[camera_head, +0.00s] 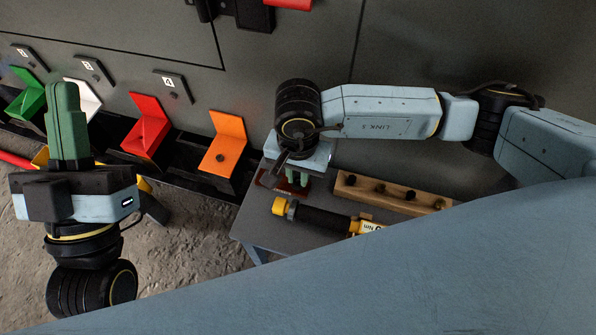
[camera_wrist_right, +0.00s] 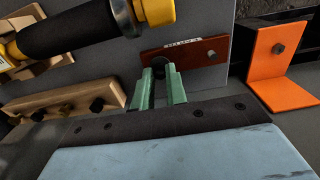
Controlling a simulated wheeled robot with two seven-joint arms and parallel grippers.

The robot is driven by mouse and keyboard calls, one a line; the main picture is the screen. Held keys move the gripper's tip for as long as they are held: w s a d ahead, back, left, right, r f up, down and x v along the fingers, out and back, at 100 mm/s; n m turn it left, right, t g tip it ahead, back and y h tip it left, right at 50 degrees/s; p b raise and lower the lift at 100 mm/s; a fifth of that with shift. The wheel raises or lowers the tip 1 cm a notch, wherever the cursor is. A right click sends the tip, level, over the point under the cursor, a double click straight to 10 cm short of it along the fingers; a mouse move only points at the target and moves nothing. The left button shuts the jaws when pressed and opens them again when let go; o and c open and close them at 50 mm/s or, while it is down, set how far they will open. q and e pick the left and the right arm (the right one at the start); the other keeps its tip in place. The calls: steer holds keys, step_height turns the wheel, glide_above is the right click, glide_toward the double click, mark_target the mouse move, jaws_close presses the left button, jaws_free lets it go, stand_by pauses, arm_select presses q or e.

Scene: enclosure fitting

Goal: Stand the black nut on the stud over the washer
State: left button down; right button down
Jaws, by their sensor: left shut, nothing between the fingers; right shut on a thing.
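In the right wrist view my right gripper (camera_wrist_right: 160,82) has its green fingers closed around a small dark piece, seemingly the black nut (camera_wrist_right: 158,67). They are at the left part of a red-brown labelled plate (camera_wrist_right: 185,58), which has a grey stud-like piece (camera_wrist_right: 211,55) at its right end. I cannot tell whether the nut touches the plate. In the head view my right gripper (camera_head: 297,178) is low over the grey table, partly hidden by its wrist. My left gripper (camera_head: 66,100) is shut and empty, fingers upward, at the far left. No washer can be made out.
A wooden rack (camera_head: 352,187) with several dark knobs and a black-and-yellow tool (camera_head: 318,218) lie on the grey table (camera_head: 255,222). Orange (camera_head: 223,140), red (camera_head: 147,125), white (camera_head: 84,97) and green (camera_head: 27,98) brackets line the panel.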

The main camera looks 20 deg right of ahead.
arm_select(q)
steer(key=shift+f+b, duration=0.4)
arm_select(e)
steer(key=shift+f, duration=0.45)
steer(key=c, duration=1.3)
jaws_free()
steer(key=shift+c, duration=0.2)
arm_select(q)
steer(key=shift+r, duration=0.15)
arm_select(e)
steer(key=shift+r, duration=0.15)
